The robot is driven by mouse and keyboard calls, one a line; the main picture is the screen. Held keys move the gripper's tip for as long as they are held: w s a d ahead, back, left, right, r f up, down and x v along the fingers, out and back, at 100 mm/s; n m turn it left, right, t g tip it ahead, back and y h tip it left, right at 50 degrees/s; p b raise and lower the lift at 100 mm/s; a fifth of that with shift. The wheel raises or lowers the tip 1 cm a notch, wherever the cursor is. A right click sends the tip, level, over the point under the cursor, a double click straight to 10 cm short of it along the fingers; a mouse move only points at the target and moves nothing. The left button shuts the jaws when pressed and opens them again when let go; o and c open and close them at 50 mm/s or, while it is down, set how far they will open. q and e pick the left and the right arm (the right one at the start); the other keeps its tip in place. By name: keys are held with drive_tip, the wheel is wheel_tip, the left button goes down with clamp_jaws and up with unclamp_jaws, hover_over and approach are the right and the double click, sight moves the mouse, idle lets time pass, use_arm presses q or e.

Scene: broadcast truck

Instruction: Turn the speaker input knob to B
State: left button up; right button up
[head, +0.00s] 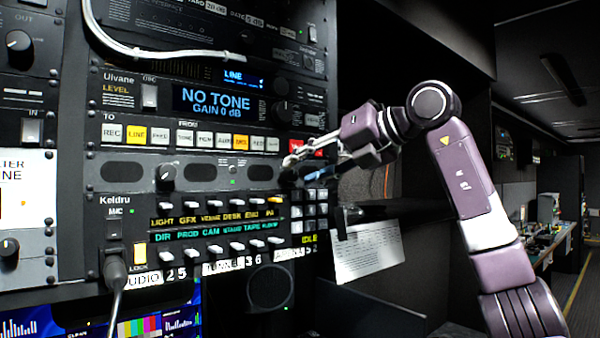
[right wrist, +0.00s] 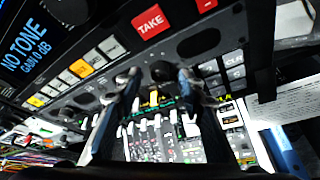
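A speaker panel with dark oval grilles (head: 123,170) has one black knob (head: 166,176) on its left part. A second black knob (right wrist: 160,70) on the same strip sits at the right end, partly hidden by my right gripper in the head view. The lettering around both knobs is too small to read, so I cannot tell which letter either points to. My right gripper (head: 296,168) is at this right-hand knob. In the right wrist view its two fingertips (right wrist: 159,80) stand apart, one on each side of the knob, with gaps showing. My left gripper is not in view.
A button row with a red TAKE button (right wrist: 151,22) lies just above the knob strip. Rows of white switches (head: 212,248) and a small keypad (head: 309,210) lie below. A paper sheet (head: 368,250) hangs at the right. The aisle at far right is open.

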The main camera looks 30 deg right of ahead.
drive_tip(key=v, duration=1)
drive_tip(key=shift+s+d, duration=0.15)
drive_tip(key=shift+s, duration=0.05)
